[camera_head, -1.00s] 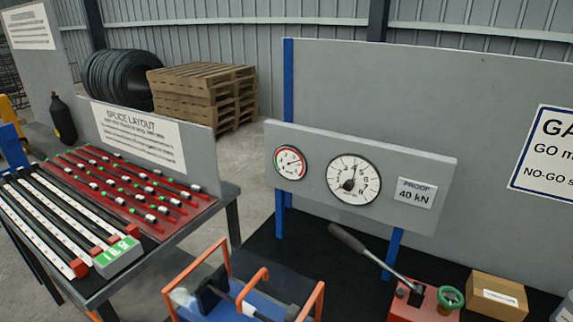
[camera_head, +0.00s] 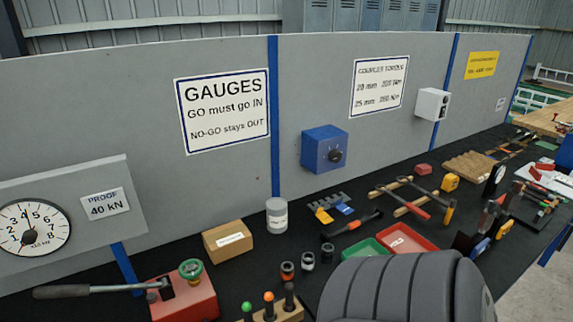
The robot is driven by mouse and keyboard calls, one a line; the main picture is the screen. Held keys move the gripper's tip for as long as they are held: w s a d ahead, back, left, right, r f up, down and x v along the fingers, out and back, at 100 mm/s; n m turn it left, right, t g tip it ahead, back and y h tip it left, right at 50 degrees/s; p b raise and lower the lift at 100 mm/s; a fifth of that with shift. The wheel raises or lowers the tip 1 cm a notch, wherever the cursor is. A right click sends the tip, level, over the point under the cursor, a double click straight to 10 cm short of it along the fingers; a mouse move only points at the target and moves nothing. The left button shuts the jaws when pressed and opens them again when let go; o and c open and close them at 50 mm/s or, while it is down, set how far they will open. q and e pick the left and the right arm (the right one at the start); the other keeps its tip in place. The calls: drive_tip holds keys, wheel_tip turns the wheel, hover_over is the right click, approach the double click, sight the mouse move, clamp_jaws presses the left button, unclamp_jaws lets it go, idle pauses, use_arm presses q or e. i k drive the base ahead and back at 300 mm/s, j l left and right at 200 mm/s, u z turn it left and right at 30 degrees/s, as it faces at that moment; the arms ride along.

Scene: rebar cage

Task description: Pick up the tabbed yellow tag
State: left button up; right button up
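A small yellow piece (camera_head: 322,215) lies on the dark bench top beside a blue piece (camera_head: 345,208), both against a grey toothed rack. It may be the tabbed yellow tag, but it is too small for me to make out a tab. Neither of my grippers is in view. A dark grey ribbed shape fills the bottom right of centre and hides part of the bench; it looks like part of my arm.
A blue box (camera_head: 324,148) is on the back panel.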

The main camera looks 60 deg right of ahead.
sight(321, 216)
drive_tip(key=z, duration=2.2)
drive_tip(key=i+l+u, duration=0.1)
drive_tip(key=u, duration=0.3)
drive_tip(key=l+u, duration=0.6)
drive_tip(key=u, duration=0.2)
drive_tip(key=l+u, duration=0.15)
drive_tip(key=l, duration=0.35)
drive_tip(key=k+l+u, duration=0.1)
drive_tip(key=l, duration=0.45)
drive_tip(key=l+u, duration=0.15)
drive_tip(key=l, duration=0.35)
drive_tip(key=k+l+u, duration=0.15)
drive_tip(key=l, duration=0.35)
drive_tip(key=k+l+u, duration=0.1)
drive_tip(key=l, duration=0.4)
